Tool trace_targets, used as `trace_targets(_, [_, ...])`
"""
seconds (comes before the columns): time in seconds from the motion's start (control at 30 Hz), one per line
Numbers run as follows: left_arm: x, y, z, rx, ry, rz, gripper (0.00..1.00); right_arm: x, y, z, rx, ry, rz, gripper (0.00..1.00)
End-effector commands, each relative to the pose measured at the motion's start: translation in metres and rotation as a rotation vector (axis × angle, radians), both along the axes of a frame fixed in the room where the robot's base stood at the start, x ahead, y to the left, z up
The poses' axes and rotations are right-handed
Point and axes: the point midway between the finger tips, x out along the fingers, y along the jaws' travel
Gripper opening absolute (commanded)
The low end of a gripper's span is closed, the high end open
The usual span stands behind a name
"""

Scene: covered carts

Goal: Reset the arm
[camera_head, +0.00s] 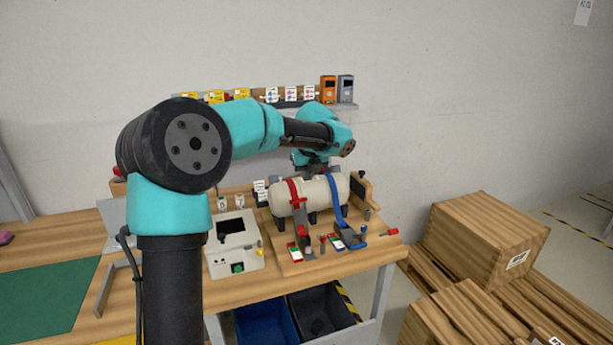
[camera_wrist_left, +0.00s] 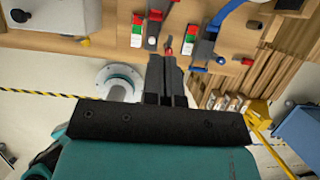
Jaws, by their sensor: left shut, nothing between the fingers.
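My left arm, teal and black, rises in front of the bench and reaches over it in the head view. Its gripper (camera_head: 313,163) is at the back of the cream tank (camera_head: 318,192); the tips are not clear there. In the left wrist view the dark fingers (camera_wrist_left: 166,62) are together and empty, in front of the bench's edge. The tank has a red strap (camera_head: 296,197) and a blue strap (camera_head: 338,198) around it. My right gripper is in neither view.
A white box device (camera_head: 233,255) stands left of the tank on the wooden bench (camera_head: 277,291). A shelf (camera_head: 345,106) with small devices is on the wall behind. Blue (camera_head: 264,322) and black bins (camera_head: 322,312) sit below. Wooden crates (camera_head: 478,245) stand at the right.

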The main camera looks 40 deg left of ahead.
Motion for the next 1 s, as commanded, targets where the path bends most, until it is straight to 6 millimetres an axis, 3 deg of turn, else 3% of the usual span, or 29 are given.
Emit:
trace_targets(0.27, [0.000, -0.001, -0.002, -0.003, -0.001, 0.002, 0.00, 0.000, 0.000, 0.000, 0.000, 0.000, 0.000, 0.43])
trace_targets(0.43, [0.006, -0.013, -0.032, -0.055, -0.007, 0.040, 0.00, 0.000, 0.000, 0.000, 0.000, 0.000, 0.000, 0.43])
trace_targets(0.57, [0.012, -0.036, -0.084, -0.151, -0.018, 0.127, 0.00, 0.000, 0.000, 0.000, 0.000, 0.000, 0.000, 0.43])
trace_targets(0.73, [0.010, -0.077, -0.168, -0.322, -0.025, 0.315, 0.00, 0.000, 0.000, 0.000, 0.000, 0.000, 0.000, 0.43])
trace_targets(0.87, [-0.003, -0.108, -0.231, -0.446, -0.013, 0.494, 0.00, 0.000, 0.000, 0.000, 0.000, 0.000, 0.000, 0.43])
trace_targets(1.0, [-0.027, -0.141, -0.298, -0.572, 0.015, 0.735, 0.00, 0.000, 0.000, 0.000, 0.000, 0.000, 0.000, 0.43])
